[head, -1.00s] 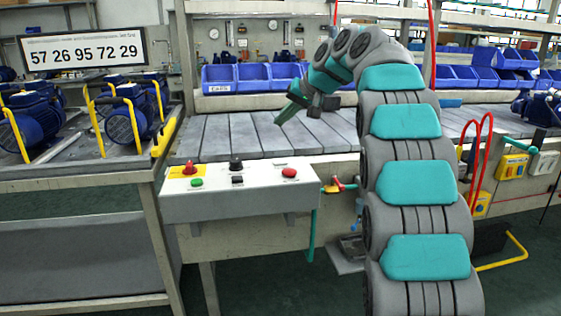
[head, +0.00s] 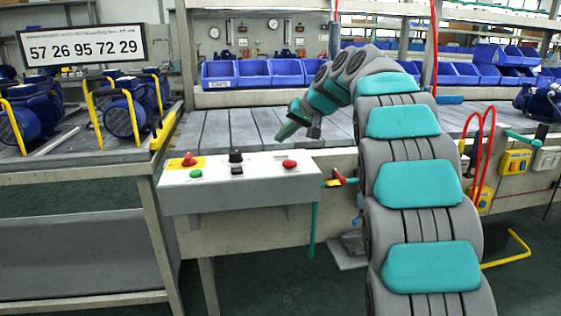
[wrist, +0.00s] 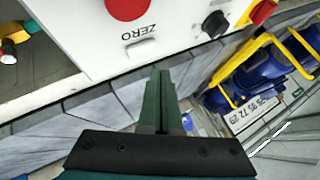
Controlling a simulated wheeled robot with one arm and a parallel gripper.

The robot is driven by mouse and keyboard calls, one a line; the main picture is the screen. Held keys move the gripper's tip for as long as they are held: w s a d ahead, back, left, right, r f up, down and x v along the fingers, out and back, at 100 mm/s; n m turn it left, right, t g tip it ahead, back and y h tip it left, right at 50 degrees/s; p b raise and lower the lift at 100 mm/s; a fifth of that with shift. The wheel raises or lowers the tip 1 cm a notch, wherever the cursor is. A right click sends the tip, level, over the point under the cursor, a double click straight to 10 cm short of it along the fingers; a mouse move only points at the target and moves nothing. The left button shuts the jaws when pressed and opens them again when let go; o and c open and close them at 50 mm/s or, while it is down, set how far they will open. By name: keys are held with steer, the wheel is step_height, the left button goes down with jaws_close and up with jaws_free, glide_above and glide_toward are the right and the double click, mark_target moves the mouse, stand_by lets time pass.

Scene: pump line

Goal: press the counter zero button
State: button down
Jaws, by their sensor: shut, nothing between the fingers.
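The control box (head: 240,190) stands at the front of the workbench. A round red button (head: 290,164) is at the right of its top face. In the wrist view the same red button (wrist: 128,6) is cut off by the top edge, with the word ZERO (wrist: 139,32) printed beside it. My gripper (head: 281,137) is above and just behind the box, close to the red button and apart from it. In the wrist view my gripper's fingers (wrist: 160,76) are shut and empty, pointing toward the ZERO label.
The box also carries a black knob (head: 235,156), a green button (head: 196,174) and a red mushroom button on yellow (head: 188,159). A number sign (head: 84,46) reads 57 26 95 72 29. Blue bins (head: 253,73) line the bench back. Blue pumps (head: 123,112) stand at left.

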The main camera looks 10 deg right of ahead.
mark_target(283, 158)
steer(key=shift+f+b, duration=0.35)
steer(key=shift+f, duration=0.5)
steer(key=shift+f, duration=0.1)
stand_by(1.4)
steer(key=shift+f+b, duration=0.3)
steer(key=shift+f+b, duration=0.35)
steer(key=shift+f, duration=0.15)
stand_by(0.7)
steer(key=shift+r, duration=0.1)
steer(key=shift+r+p, duration=0.65)
steer(key=shift+r, duration=0.15)
steer(key=shift+r, duration=0.1)
step_height(283, 158, up, 5)
steer(key=p, duration=0.3)
steer(key=shift+p, duration=0.3)
